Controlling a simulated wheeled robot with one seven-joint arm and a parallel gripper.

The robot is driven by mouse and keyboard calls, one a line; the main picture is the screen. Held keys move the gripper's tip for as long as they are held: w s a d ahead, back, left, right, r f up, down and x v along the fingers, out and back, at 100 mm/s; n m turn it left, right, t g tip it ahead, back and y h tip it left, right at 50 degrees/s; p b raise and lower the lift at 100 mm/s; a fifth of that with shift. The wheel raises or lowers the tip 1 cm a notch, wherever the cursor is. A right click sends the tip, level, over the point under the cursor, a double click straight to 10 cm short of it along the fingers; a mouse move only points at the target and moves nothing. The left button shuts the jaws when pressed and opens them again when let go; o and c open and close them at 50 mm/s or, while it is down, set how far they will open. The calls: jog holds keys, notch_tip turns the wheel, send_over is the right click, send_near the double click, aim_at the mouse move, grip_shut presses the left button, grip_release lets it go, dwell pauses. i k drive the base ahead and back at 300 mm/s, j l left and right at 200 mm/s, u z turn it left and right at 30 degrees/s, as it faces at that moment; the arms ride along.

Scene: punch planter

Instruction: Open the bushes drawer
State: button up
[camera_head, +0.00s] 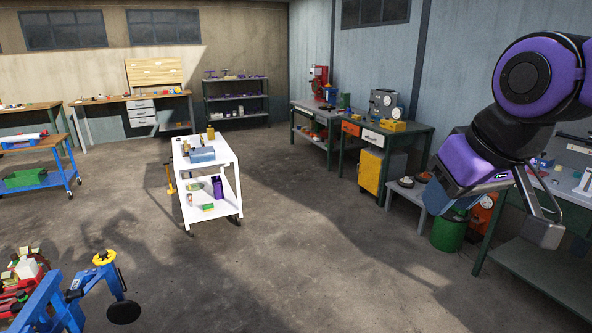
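No label that reads "bushes" can be made out, so I cannot tell which drawer is the bushes drawer. A green bench at the right back wall has an orange drawer front (350,128) and a white drawer front (373,137) side by side; both look shut. A stack of white drawers (141,112) hangs under the wooden bench at the back left and also looks shut. My gripper (541,232) is at the right, in the air and far from all these drawers. I see nothing held in it, but its fingers overlap from this angle.
A white two-shelf cart (187,177) stands mid-floor. A yellow cabinet (370,172) is under the green bench, with a grey low table (408,193) and green bin (448,233) nearer. A blue machine (70,292) is at the lower left. The central floor (290,240) is clear.

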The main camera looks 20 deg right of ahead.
aim_at(577, 220)
jog(key=i+z, duration=0.55)
jog(key=z, duration=0.25)
jog(key=i+j+z, duration=0.1)
jog(key=i+z, duration=0.3)
jog(key=i+l+z, duration=0.2)
jog(key=z, duration=0.25)
jog(key=i+z, duration=0.65)
jog(key=z, duration=0.25)
jog(key=i+l+u, duration=0.15)
jog(key=i, duration=0.35)
jog(key=i+l+u, duration=0.1)
jog(key=i, duration=0.4)
jog(key=i+l+u, duration=0.15)
jog(key=i+l, duration=0.2)
jog(key=i, duration=0.15)
jog(key=i+l+u, duration=0.1)
jog(key=i+l, duration=0.25)
jog(key=i, duration=0.1)
